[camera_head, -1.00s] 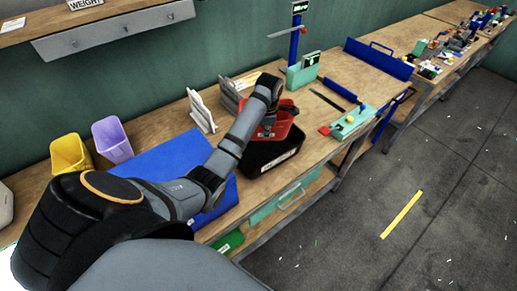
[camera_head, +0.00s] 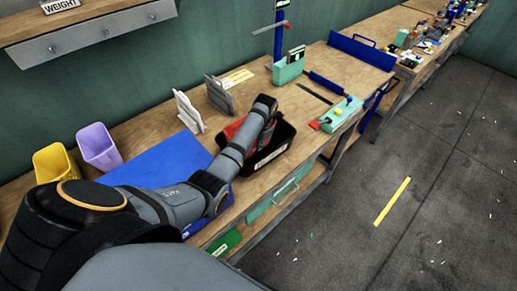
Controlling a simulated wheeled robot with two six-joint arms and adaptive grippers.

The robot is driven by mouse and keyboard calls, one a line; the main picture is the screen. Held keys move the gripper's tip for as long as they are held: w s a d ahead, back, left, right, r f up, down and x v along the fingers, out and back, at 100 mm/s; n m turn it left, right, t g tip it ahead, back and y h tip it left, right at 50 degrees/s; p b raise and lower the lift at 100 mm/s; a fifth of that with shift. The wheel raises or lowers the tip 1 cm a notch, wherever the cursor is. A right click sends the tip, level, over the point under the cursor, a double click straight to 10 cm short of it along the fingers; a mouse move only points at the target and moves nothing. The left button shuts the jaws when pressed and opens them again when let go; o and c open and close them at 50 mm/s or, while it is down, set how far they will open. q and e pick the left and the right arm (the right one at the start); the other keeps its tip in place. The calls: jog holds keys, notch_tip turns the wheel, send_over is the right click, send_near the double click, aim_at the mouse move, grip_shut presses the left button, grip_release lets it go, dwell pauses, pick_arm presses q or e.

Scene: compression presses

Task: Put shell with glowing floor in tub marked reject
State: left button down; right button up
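A black tub (camera_head: 286,143) with a white label on its front stands on the bench, right of the blue mat; the label is too small to read. A red shell (camera_head: 234,127) shows at the tub's left side behind my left arm, low and partly hidden. I cannot see its floor or any glow, nor tell whether it rests in the tub or on its rim. My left gripper (camera_head: 267,138) points down at the tub, and its fingers are mostly hidden by the wrist and the tub. My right gripper is not in view.
The blue mat (camera_head: 160,165) lies under my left arm. Yellow (camera_head: 55,163) and purple (camera_head: 98,147) bins stand at the left. Grey upright plates (camera_head: 190,112) stand behind the tub. A teal press (camera_head: 290,68) and a teal fixture (camera_head: 342,113) are to its right.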

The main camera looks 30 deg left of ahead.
pick_arm(q)
jog(key=shift+f, duration=1.6)
jog(key=shift+f, duration=0.1)
jog(key=c, duration=1.5)
grip_release()
jog(key=shift+r, duration=0.25)
jog(key=r, duration=0.4)
jog(key=d+r, duration=0.1)
jog(key=r, duration=0.2)
jog(key=r+b, duration=0.1)
jog(key=r, duration=0.3)
jog(key=shift+s+d+r, duration=0.3)
jog(key=shift+r, duration=0.05)
